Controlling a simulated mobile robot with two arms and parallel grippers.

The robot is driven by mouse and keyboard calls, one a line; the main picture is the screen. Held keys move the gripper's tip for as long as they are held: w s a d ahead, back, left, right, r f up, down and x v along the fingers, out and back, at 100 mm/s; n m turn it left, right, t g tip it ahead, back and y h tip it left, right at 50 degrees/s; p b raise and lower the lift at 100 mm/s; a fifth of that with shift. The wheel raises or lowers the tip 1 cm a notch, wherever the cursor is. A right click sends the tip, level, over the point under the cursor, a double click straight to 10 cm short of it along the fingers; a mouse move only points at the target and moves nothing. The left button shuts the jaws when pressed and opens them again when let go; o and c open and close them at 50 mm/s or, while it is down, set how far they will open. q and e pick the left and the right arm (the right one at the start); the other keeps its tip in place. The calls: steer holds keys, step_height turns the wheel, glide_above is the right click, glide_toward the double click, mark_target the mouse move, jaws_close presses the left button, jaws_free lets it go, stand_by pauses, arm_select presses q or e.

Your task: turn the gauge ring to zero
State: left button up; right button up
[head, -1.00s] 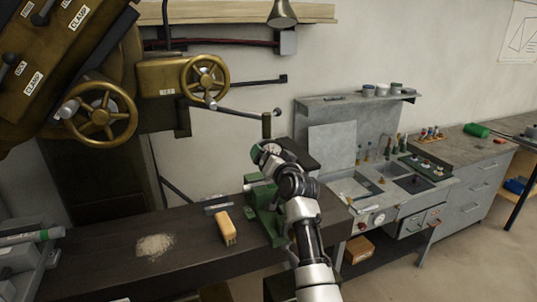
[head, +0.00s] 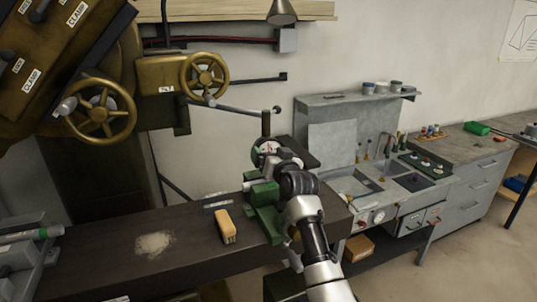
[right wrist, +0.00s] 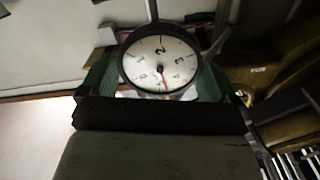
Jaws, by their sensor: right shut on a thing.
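The gauge (right wrist: 160,62) shows in the right wrist view as a round white dial with dark digits in a dark ring. Its thin red needle points downward, close to a digit too small to read surely. In the head view the gauge (head: 266,148) sits above the green clamp-like fixture (head: 264,205) on the bench, partly covered by my right gripper (head: 275,158). That gripper is shut on the gauge ring. Its fingertips are hard to make out in the head view. My left gripper is in neither view.
A yellow-tan brush or block (head: 226,226) and a pale pile of shavings (head: 153,244) lie on the dark bench (head: 105,275). Brass handwheels (head: 204,76) stand at the upper left. A grey worktop with small tools (head: 350,183) is to the right.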

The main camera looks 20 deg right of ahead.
steer(key=n+p, duration=0.3)
steer(key=n, duration=1.1)
steer(key=shift+r, duration=0.2)
steer(key=o, duration=0.4)
steer(key=shift+f+n, duration=0.15)
steer(key=shift+n, duration=0.15)
steer(key=shift+s+d, duration=0.15)
steer(key=shift+s, duration=3.4)
